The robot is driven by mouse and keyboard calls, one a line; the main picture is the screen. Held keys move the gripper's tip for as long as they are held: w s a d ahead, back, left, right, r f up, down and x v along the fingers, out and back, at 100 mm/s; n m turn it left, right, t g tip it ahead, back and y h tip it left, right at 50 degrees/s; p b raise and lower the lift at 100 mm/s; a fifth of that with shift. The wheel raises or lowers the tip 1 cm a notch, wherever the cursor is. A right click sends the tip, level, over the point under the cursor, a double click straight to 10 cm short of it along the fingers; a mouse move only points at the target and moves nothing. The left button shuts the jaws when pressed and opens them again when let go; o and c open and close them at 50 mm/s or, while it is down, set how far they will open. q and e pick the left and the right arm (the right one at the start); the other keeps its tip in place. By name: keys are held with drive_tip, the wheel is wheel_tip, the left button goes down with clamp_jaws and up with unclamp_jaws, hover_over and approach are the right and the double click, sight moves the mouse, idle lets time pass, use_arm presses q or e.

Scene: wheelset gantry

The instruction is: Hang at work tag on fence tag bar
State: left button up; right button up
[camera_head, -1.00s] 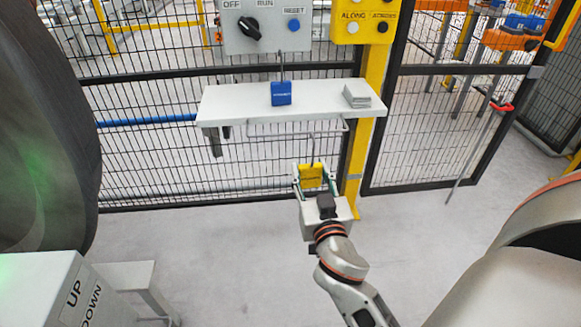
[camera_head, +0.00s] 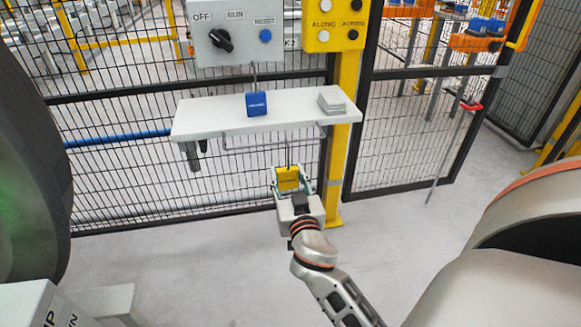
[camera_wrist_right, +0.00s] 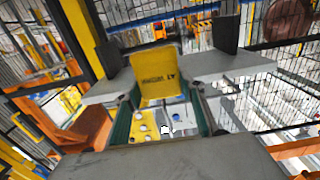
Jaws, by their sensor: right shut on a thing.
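The yellow at work tag (camera_head: 288,178) is held between the fingers of my right gripper (camera_head: 291,186), with its thin hook pointing up. In the right wrist view the tag (camera_wrist_right: 160,76) shows its lettering upside down. The tag bar (camera_head: 262,146) is a thin rail under the front of the white shelf (camera_head: 215,116). The tag's hook top overlaps the rail in the head view; I cannot tell whether they touch. My left gripper is not in view.
A blue tag (camera_head: 257,104) stands on the shelf, and a grey stack (camera_head: 332,100) lies at its right end. A grey switch box (camera_head: 236,40) and a yellow button box (camera_head: 331,25) are above. A yellow post (camera_head: 345,150) stands just right of my gripper.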

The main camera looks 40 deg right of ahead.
drive_tip(key=shift+x, duration=1)
drive_tip(key=shift+w+d+f, duration=0.25)
drive_tip(key=shift+w+d, duration=0.05)
drive_tip(key=shift+w, duration=0.15)
drive_tip(key=shift+w+d+f, duration=0.25)
drive_tip(key=shift+w+d, duration=0.1)
drive_tip(key=shift+w, duration=0.15)
drive_tip(key=shift+f, duration=0.3)
drive_tip(key=shift+f+b, duration=0.15)
drive_tip(key=shift+b, duration=0.2)
drive_tip(key=o, duration=1.2)
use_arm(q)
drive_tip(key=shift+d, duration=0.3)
